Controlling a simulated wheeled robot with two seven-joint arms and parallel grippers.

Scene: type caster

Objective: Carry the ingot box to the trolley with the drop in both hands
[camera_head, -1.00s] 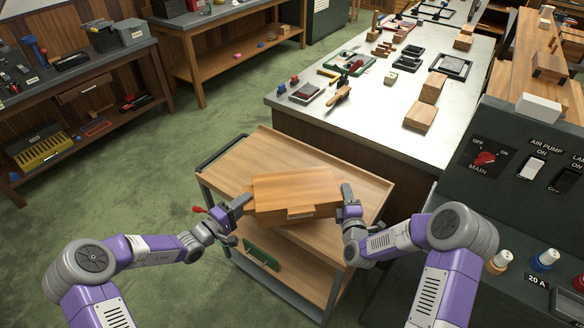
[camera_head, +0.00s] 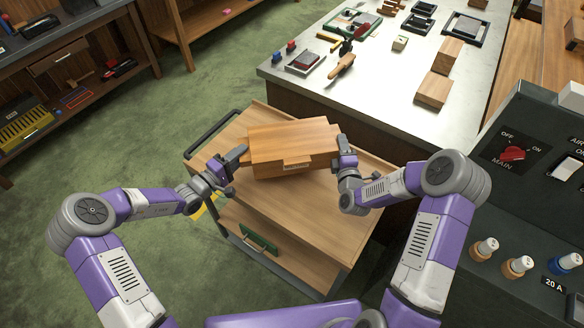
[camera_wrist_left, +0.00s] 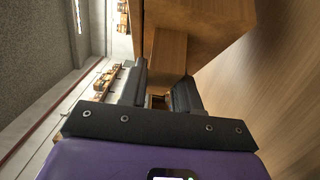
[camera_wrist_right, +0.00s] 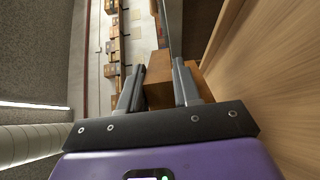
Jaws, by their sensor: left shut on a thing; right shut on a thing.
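The ingot box (camera_head: 290,146) is a wooden box with a small label on its front side. It is above the top of the wooden trolley (camera_head: 320,222); I cannot tell whether it touches it. My left gripper (camera_head: 238,158) is shut on a wooden block at the box's left end, and the box also shows in the left wrist view (camera_wrist_left: 205,25). My right gripper (camera_head: 338,158) is shut on the block at the right end, which shows in the right wrist view (camera_wrist_right: 160,92). The box looks roughly level. A drop is not clearly identifiable.
A long pale-topped bench (camera_head: 385,95) with tools and wooden blocks stands behind the trolley. A dark control panel (camera_head: 530,190) with switches is at the right. The trolley has a dark handle (camera_head: 212,132) at its left and a lower shelf. Green floor (camera_head: 130,170) is open at left.

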